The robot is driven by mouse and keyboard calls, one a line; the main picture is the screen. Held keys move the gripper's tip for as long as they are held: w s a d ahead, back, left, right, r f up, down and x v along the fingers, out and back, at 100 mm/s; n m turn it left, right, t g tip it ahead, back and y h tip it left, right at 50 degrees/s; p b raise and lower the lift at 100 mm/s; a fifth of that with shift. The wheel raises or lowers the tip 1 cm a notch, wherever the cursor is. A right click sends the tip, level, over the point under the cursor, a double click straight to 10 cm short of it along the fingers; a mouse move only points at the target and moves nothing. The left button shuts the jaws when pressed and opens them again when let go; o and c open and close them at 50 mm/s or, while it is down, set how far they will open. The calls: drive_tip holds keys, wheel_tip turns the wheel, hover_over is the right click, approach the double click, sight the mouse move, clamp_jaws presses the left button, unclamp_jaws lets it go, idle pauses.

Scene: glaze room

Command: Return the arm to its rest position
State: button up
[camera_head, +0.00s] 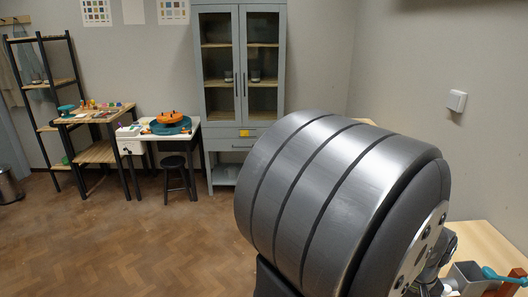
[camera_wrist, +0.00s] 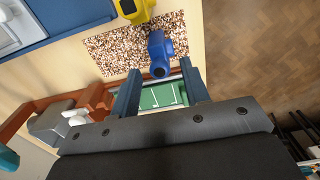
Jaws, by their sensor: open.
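In the wrist view my gripper (camera_wrist: 159,72) is open, its two blue-grey fingers spread apart with nothing held between them. A green piece with white lines (camera_wrist: 158,97) shows between and behind the fingers. In the head view my large grey arm link fills the middle right, and I cannot make out the gripper's fingers there.
Near the arm are a grey container (camera_head: 466,278), a teal tool (camera_head: 500,274) and a red-brown wooden piece (camera_head: 516,283) on the table (camera_head: 477,238). A blue-edged tray (camera_wrist: 72,30) lies at upper left in the wrist view. A cabinet (camera_head: 239,70) and stool (camera_head: 174,164) stand far back; the floor between is clear.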

drive_tip(key=shift+r, duration=0.8)
